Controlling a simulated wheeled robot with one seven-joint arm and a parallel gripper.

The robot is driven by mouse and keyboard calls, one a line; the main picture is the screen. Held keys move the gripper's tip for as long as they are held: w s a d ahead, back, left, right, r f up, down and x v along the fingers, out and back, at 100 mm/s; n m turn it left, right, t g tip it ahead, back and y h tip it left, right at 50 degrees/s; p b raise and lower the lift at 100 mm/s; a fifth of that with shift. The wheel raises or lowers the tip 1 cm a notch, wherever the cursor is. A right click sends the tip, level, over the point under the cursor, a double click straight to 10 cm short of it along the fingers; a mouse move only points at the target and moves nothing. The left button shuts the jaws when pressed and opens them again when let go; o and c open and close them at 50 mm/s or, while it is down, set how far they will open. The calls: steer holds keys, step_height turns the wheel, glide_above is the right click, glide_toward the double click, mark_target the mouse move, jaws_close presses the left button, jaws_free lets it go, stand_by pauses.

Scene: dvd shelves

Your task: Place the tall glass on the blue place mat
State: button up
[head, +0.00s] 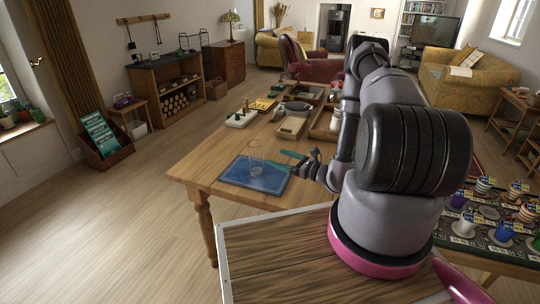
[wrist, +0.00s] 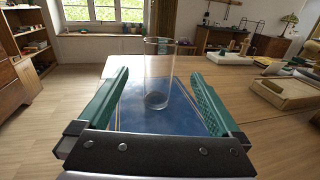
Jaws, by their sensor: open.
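The tall clear glass (head: 256,158) stands upright on the blue place mat (head: 232,176), near the front corner of the wooden table. In the wrist view the glass (wrist: 158,72) rises from the dark blue mat (wrist: 130,118), straight ahead of my gripper. My gripper (wrist: 160,74) is open, its green fingers apart to the left and right of the glass. In the head view my gripper (head: 281,159) is just right of the glass, low over the mat. I cannot tell if either finger touches the glass; a gap shows on both sides in the wrist view.
Behind the mat on the table are a white board with small knobs (head: 241,118) and trays (head: 291,127). A second table with several cups (head: 466,226) stands at the right. Bare table lies around the mat, and open floor is to the left.

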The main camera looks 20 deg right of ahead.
steer(key=s+a+r+n+g+y, duration=0.1)
steer(key=s+a+r+n+g, duration=0.3)
steer(key=r, duration=0.5)
steer(key=s+a+r+n+g, duration=0.2)
steer(key=r+n+g, duration=0.3)
steer(key=r+n, duration=0.3)
steer(key=s+a+r+n+g+y, duration=0.1)
steer(key=s+a+r+n+g, duration=0.3)
steer(key=r, duration=0.7)
steer(key=s+d+r+n+t+h, duration=0.3)
steer(key=s+r+h, duration=0.3)
steer(key=r, duration=0.3)
steer(key=s+d+r+n+t+h, duration=0.3)
steer(key=s+d+r+n+h, duration=0.1)
steer(key=s+r, duration=0.4)
steer(key=d+r+h, duration=0.1)
steer(key=d, duration=0.1)
steer(key=shift+s+d+r+n+t+h, duration=0.2)
steer(key=shift+d+r+n+t+h, duration=0.1)
steer(key=shift+n+h, duration=0.1)
